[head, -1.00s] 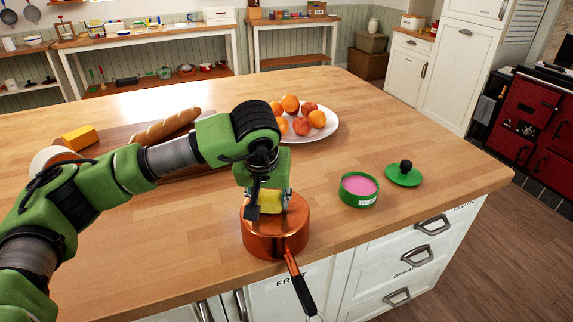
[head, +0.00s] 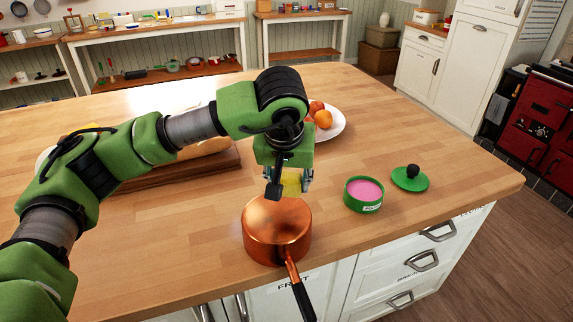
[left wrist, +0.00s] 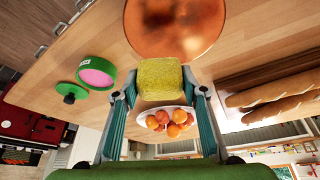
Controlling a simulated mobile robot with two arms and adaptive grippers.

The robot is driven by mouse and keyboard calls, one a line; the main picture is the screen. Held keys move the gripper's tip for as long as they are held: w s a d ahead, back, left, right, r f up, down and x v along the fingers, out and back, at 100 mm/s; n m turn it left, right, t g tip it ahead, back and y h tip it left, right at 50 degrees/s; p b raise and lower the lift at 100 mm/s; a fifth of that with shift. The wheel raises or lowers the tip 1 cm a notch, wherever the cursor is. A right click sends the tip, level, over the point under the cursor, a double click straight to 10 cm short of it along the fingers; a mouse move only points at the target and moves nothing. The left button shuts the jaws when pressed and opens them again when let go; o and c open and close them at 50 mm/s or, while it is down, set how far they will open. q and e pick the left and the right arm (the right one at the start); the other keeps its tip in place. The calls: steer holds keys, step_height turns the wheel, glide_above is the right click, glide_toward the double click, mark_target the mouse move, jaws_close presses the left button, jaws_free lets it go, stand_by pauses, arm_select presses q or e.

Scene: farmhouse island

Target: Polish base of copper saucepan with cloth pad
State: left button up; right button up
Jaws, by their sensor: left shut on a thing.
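The copper saucepan (head: 277,232) sits upside down near the island's front edge, its base facing up and its dark-tipped handle pointing to the front. The base also shows at the top of the left wrist view (left wrist: 175,25). My left gripper (head: 288,184) is shut on the yellow cloth pad (head: 292,182), at the far edge of the base. The pad (left wrist: 158,82) sits between both fingers in the left wrist view. It looks raised clear of the copper, though the exact gap is hard to judge. My right gripper is out of view.
A green tin of pink polish (head: 364,195) stands open right of the saucepan, its green lid (head: 410,178) beyond it. A white plate (head: 338,124) of fruit lies behind my gripper. A board (head: 190,172) with bread lies left, partly behind my arm. The front right counter is clear.

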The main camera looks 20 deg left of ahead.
arm_select(q)
steer(key=shift+r+p, duration=0.3)
steer(key=shift+r, duration=0.75)
